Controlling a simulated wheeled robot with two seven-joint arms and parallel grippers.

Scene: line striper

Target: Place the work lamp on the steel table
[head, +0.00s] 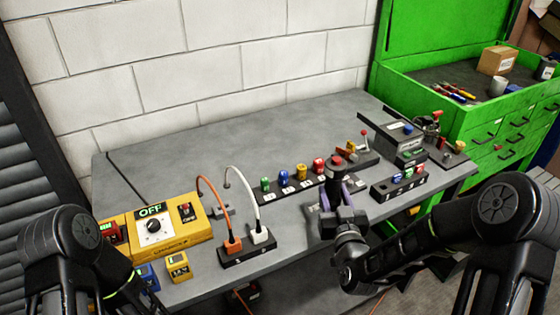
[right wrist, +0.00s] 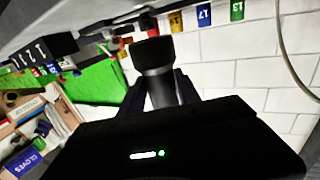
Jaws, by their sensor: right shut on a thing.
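My right gripper (head: 338,196) is over the front right part of the grey steel table (head: 240,140). It is shut on a dark cylindrical thing with a wider black head, which looks like the work lamp (head: 335,168). In the right wrist view the lamp (right wrist: 153,55) stands between the fingers, with a grey body below its black head. The gripper hides the lower part, and I cannot tell whether it touches the table. My left arm shows at the lower left, but its gripper is out of view.
A yellow control box (head: 160,228) and a socket block with plugs (head: 247,247) stand at the left front. A row of coloured numbered pieces (head: 290,183) is left of my gripper. The table's back left is clear. A green cabinet (head: 480,110) stands beyond.

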